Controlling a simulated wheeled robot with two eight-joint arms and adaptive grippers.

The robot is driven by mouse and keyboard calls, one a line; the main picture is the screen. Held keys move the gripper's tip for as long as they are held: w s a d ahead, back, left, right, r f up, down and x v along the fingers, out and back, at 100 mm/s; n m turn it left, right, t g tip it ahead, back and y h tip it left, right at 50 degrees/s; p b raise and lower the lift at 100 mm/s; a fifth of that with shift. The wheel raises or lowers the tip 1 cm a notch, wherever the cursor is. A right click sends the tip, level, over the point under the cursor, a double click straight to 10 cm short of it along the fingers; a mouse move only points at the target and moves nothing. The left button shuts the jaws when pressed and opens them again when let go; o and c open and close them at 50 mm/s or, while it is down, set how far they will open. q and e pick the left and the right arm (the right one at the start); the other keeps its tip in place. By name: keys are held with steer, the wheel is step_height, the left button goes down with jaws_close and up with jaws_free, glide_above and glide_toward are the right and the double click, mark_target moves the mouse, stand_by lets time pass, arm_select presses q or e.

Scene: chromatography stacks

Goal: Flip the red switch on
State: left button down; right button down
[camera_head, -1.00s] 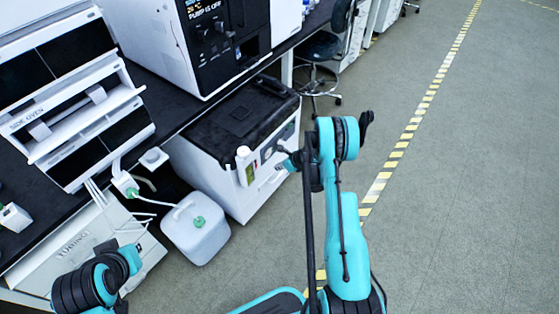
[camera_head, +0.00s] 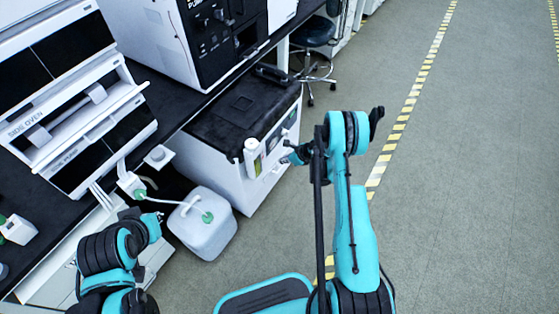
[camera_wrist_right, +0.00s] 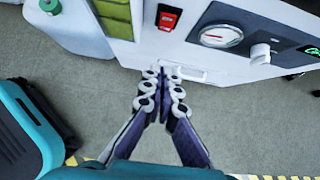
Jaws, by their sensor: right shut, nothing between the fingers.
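The red switch (camera_wrist_right: 168,18) shows in the right wrist view, set in a dark frame on the front of a white cabinet (camera_wrist_right: 215,62). My right gripper (camera_wrist_right: 170,72) is shut and empty, its fingertips below the switch in the picture and apart from it. In the head view the right gripper (camera_head: 291,155) is small beside the cabinet's front (camera_head: 270,178), and the switch cannot be made out there. My left arm is at the lower left of the head view, but its gripper fingers do not show.
A round gauge (camera_wrist_right: 220,36) and a white knob (camera_wrist_right: 262,50) sit right of the switch. A white bottle (camera_head: 253,157) is at the cabinet's front. A white jug (camera_head: 205,235) stands on the floor left of the cabinet. The floor at right is clear.

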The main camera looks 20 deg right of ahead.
steer(key=w+a+f+b, duration=0.4)
steer(key=w+a+f, duration=0.1)
steer(key=w+f, duration=0.1)
steer(key=shift+w+a+f, duration=0.2)
steer(key=shift+w+f, duration=0.15)
steer(key=shift+w, duration=0.15)
steer(key=shift+w+a+f, duration=0.15)
steer(key=shift+w+a, duration=0.05)
